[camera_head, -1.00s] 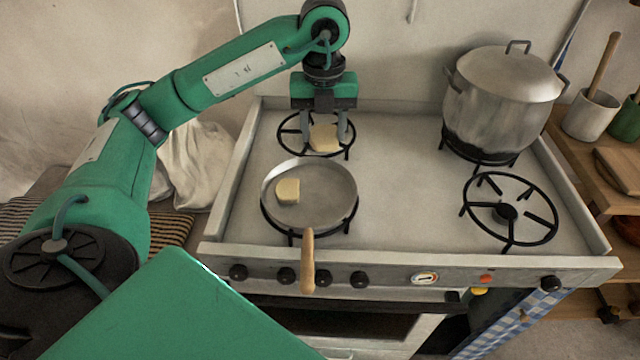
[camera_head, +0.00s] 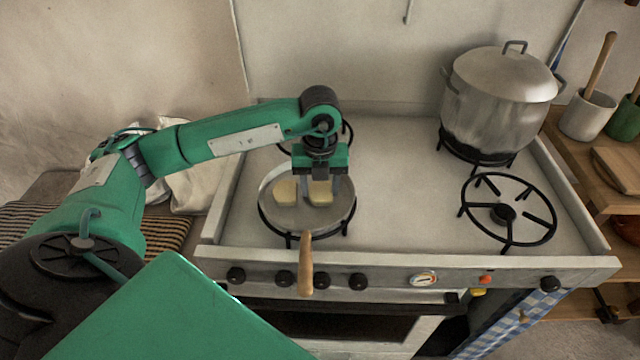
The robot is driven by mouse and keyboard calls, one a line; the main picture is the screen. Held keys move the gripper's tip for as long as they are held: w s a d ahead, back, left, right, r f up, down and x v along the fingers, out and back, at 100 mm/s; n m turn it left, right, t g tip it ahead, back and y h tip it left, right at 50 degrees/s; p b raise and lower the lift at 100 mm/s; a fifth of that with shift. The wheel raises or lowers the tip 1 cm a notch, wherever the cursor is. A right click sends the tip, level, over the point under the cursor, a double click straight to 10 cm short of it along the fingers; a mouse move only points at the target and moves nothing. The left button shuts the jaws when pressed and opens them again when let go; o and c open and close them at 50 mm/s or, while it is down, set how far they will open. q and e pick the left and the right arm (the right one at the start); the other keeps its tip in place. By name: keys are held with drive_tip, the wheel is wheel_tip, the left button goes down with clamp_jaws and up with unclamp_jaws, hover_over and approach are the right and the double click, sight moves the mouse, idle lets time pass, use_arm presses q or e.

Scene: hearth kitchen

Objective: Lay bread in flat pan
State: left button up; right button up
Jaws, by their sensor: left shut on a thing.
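The flat pan (camera_head: 300,222) sits on the front left burner, its wooden handle (camera_head: 306,265) toward the stove's front edge. One pale slice of bread (camera_head: 285,192) lies in the left part of the pan. My left gripper (camera_head: 320,190) points down over the right part of the pan, shut on a second slice of bread (camera_head: 320,197). That slice is at or just above the pan's surface; I cannot tell if it touches. The gripper partly hides the pan's far rim. My right gripper is not in view.
A large lidded pot (camera_head: 500,105) stands on the back right burner. The front right burner (camera_head: 507,211) is empty, and the stove top between is clear. A wooden shelf with a crock (camera_head: 588,115) is at the right. Knobs line the stove front.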

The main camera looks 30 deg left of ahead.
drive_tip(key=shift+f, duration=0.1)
use_arm(q)
drive_tip(key=shift+f, duration=0.1)
drive_tip(key=o, duration=0.9)
drive_tip(key=shift+o, duration=0.2)
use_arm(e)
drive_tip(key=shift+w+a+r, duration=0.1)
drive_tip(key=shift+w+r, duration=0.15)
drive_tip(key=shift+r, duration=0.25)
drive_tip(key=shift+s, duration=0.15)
